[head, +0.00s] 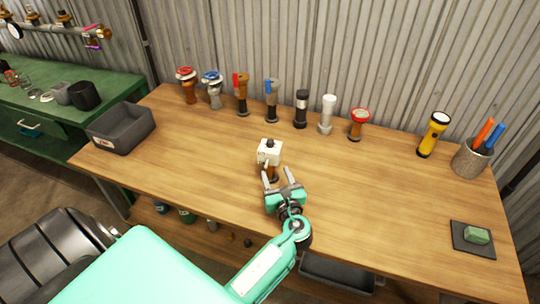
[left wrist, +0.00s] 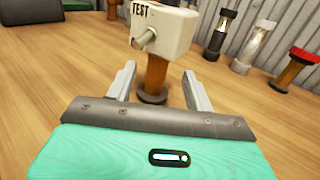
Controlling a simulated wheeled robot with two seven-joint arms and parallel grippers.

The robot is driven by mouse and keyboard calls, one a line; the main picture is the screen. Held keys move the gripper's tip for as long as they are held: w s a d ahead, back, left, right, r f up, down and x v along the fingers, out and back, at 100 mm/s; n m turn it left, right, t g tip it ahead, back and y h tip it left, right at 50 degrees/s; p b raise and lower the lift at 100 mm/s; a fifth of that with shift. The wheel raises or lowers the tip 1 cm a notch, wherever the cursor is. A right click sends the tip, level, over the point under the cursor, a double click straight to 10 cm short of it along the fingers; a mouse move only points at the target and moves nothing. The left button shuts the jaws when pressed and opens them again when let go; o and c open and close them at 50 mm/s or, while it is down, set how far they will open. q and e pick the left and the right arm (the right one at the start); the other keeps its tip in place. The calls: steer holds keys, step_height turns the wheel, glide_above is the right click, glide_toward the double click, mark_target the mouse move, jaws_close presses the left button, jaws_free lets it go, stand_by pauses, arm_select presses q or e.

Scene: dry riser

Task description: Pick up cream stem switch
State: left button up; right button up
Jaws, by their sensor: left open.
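The cream stem switch (head: 269,153) stands upright near the middle of the wooden table. In the left wrist view the switch (left wrist: 162,28) shows the word TEST, a small side lever and a brown stem on a dark round foot. My left gripper (head: 277,182) is open, its fingers on either side of the stem. In the left wrist view the stem stands between and a little beyond the fingertips (left wrist: 155,82), with gaps on both sides. My right gripper is not in view.
A row of valves and fittings (head: 271,100) stands along the back of the table (head: 400,200). A grey bin (head: 121,128) is at the left, a yellow flashlight (head: 433,134) and a pen cup (head: 471,158) at the right. A dark pad (head: 473,239) holds a green block. Table around the switch is clear.

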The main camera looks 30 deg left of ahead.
mark_target(272, 167)
arm_select(q)
steer(key=shift+w+a, duration=0.4)
steer(key=shift+a, duration=0.05)
steer(key=shift+w+a, duration=0.1)
steer(key=shift+a, duration=0.1)
steer(key=shift+x, duration=0.85)
steer(key=p+x, duration=0.1)
steer(key=x, duration=0.1)
steer(key=shift+w+a+f, duration=0.15)
steer(key=shift+w+a, duration=0.05)
steer(key=shift+a, duration=0.05)
steer(key=shift+w+a, duration=0.25)
steer(key=shift+a, duration=0.1)
jaws_close()
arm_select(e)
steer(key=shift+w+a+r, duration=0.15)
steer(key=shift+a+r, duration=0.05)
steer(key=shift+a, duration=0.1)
